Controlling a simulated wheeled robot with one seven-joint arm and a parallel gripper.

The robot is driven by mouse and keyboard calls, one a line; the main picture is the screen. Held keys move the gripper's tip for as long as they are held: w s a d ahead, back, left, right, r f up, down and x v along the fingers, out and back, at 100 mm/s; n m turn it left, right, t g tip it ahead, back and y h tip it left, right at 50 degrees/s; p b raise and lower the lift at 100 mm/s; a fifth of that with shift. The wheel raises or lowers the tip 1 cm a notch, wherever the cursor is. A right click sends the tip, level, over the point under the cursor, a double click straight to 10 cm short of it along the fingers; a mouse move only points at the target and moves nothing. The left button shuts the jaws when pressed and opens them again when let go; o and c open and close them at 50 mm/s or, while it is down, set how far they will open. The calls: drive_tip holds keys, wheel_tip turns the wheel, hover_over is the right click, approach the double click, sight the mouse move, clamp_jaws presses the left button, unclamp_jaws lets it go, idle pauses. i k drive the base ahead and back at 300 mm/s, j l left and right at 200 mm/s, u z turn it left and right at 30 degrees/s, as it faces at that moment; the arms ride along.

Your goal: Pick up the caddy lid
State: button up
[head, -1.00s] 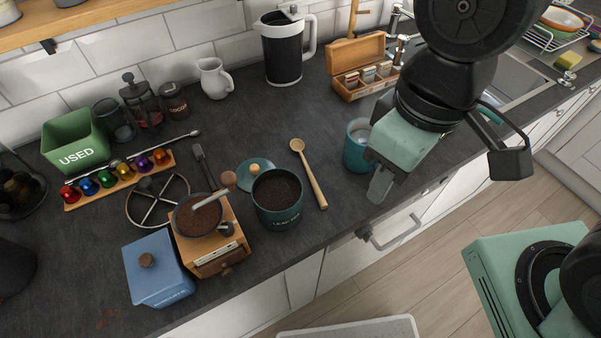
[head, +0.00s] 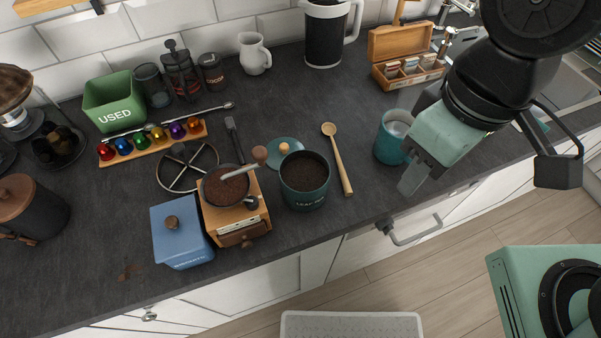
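The caddy lid is a round teal lid (head: 291,143) with a wooden knob. It lies on the worktop just behind the open teal caddy (head: 304,196), whose rim hides its front edge. The caddy stands upright and is filled with dark loose contents. My gripper (head: 413,176) hangs near the worktop's front edge, well to the right of the lid and in front of a teal mug (head: 389,148). No object shows in it. Its fingers overlap in this view, so I cannot tell whether it is open or shut.
A wooden spoon (head: 338,160) lies right of the caddy. A wooden grinder (head: 238,219) stands close on its left, with a blue box (head: 182,238) beyond. A round metal trivet (head: 187,167) and capsule rack (head: 153,139) lie further left. The worktop behind the lid is largely clear.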

sight(278, 148)
drive_tip(key=k+u, duration=0.2)
drive_tip(key=u, duration=0.2)
drive_tip(key=k+u, duration=0.15)
drive_tip(key=u, duration=0.2)
drive_tip(key=k+l, duration=0.05)
